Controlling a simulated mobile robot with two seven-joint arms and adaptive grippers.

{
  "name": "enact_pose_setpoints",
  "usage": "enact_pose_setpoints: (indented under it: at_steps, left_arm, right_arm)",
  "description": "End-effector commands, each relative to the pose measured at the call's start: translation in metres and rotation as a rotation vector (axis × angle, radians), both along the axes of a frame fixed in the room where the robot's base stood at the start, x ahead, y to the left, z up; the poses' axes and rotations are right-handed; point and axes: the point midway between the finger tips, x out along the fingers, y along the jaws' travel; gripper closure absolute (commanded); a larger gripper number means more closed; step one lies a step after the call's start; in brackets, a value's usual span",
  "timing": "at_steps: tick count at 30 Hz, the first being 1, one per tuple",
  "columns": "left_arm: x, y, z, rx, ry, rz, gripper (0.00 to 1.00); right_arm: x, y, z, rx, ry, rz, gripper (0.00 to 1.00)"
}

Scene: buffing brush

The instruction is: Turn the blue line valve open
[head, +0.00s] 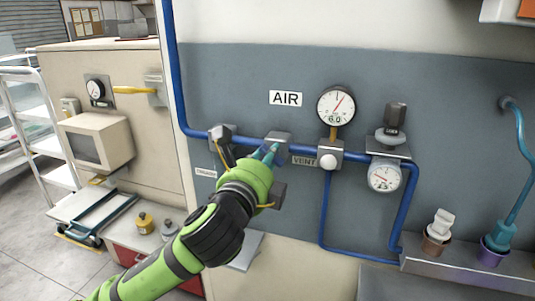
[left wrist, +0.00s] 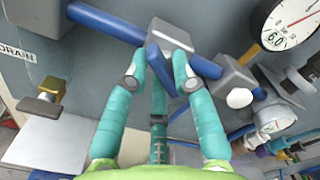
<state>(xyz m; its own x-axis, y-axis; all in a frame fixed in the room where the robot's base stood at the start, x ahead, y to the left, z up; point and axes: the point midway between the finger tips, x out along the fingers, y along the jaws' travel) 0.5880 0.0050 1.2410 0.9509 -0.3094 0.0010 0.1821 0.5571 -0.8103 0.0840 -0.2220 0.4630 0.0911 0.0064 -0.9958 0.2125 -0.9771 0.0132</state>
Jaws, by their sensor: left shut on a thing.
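The blue line valve is a grey block (left wrist: 170,36) on the blue pipe; it also shows in the head view (head: 278,138), beyond my fingers. Its blue lever (left wrist: 157,64) points down from the block, at an angle to the pipe. My left gripper (left wrist: 160,80) has its teal fingers around the lever and is shut on it; it also shows in the head view (head: 270,154). There the fingers and green hand hide most of the lever. My right gripper is in neither view.
The blue pipe (head: 360,156) runs along the grey panel. Left of the valve is another block with a dark lever (head: 222,136). Right are the VENT block with a white knob (head: 328,161) and a 6.0 gauge (head: 336,104). A brass fitting (left wrist: 42,96) stands near the DRAIN label.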

Motion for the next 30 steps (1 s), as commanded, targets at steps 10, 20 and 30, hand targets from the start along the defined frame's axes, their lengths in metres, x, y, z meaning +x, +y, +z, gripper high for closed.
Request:
enact_pose_setpoints:
  at_steps: [10, 20, 30]
  left_arm:
    - [0.001, 0.001, -0.002, -0.305, 0.1, 0.007, 1.0]
    - [0.001, 0.001, -0.004, -0.513, 0.169, 0.006, 1.0]
    - [0.001, 0.0, -0.005, -0.601, 0.198, 0.005, 1.0]
  right_arm:
    - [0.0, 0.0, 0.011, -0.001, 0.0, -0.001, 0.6]
    - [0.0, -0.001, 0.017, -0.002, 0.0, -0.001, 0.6]
    - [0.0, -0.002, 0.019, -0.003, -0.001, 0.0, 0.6]
